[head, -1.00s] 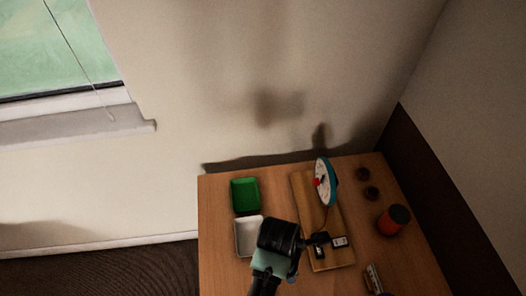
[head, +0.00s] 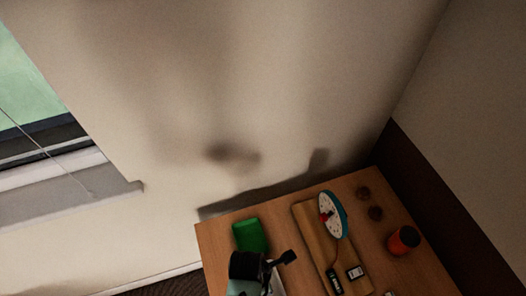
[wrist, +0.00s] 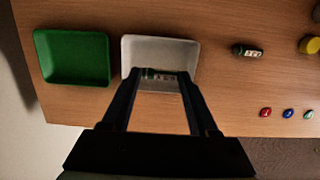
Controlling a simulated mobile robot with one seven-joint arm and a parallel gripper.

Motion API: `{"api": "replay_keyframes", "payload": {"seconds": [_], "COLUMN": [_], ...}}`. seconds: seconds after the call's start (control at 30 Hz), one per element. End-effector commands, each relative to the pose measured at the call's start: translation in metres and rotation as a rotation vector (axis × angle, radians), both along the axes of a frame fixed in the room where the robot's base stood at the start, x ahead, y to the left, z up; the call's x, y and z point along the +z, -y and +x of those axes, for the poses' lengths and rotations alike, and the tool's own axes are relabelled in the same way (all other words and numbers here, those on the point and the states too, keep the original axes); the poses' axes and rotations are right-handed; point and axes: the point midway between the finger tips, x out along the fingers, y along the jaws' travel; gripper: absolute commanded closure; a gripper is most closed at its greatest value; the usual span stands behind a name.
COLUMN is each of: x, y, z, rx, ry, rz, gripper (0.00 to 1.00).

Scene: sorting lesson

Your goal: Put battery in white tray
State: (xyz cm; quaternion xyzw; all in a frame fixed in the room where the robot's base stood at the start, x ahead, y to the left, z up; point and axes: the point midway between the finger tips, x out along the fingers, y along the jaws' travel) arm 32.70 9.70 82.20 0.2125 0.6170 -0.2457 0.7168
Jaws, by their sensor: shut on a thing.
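My gripper (wrist: 167,78) is shut on a small dark battery with a pale label (wrist: 162,77), held crosswise between the fingertips. In the wrist view it is over the white tray (wrist: 132,55); whether it touches the tray floor I cannot tell. In the head view my gripper (head: 286,258) is at the lower middle and mostly hides the white tray (head: 278,284); the battery cannot be made out there. A similar dark labelled battery (wrist: 246,51) lies on the table right of the white tray in the wrist view.
A green tray (wrist: 72,57) is beside the white one. A wooden board (head: 312,236) with a clock (head: 331,214) and small dark devices (head: 334,281) is to the right. A red can (head: 403,240) stands farther right. Small red (wrist: 265,113) and blue (wrist: 288,114) pieces lie near the edge.

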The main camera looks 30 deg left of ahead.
Motion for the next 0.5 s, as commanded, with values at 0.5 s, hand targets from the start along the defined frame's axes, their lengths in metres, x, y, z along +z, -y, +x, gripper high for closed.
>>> {"api": "replay_keyframes", "payload": {"seconds": [0.5], "x": [-0.051], "y": [0.000], "z": [0.001], "rx": [0.000], "ry": [0.001], "rz": [0.000], "gripper": [0.92]}}
